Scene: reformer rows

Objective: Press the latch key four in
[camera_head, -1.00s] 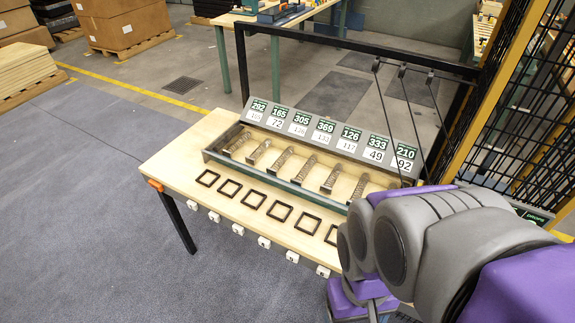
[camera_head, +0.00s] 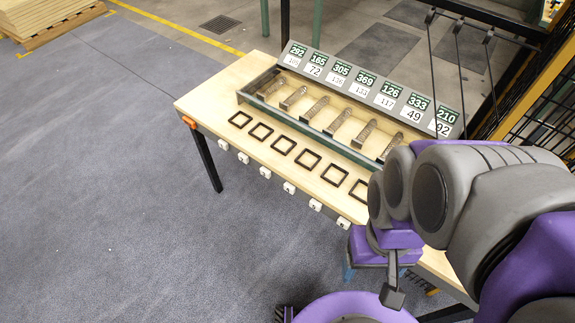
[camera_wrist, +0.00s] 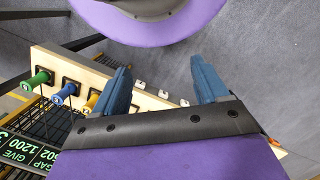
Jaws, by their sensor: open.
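Small white latch keys stand in a row along the front edge of the wooden table. The fourth from the left (camera_head: 289,187) shows in the head view; no number is legible on it. White keys (camera_wrist: 163,94) also show in the wrist view beyond and between my fingers, but I cannot tell which is key four. My gripper (camera_wrist: 160,66) is open, its two blue fingers apart with nothing between them. The keys appear apart from the fingers. In the head view my arm hides the right part of the table's front edge.
The table (camera_head: 215,98) carries several dark square frames (camera_head: 284,145) and a slotted rack (camera_head: 325,129) with number cards. The floor (camera_head: 120,220) in front is clear.

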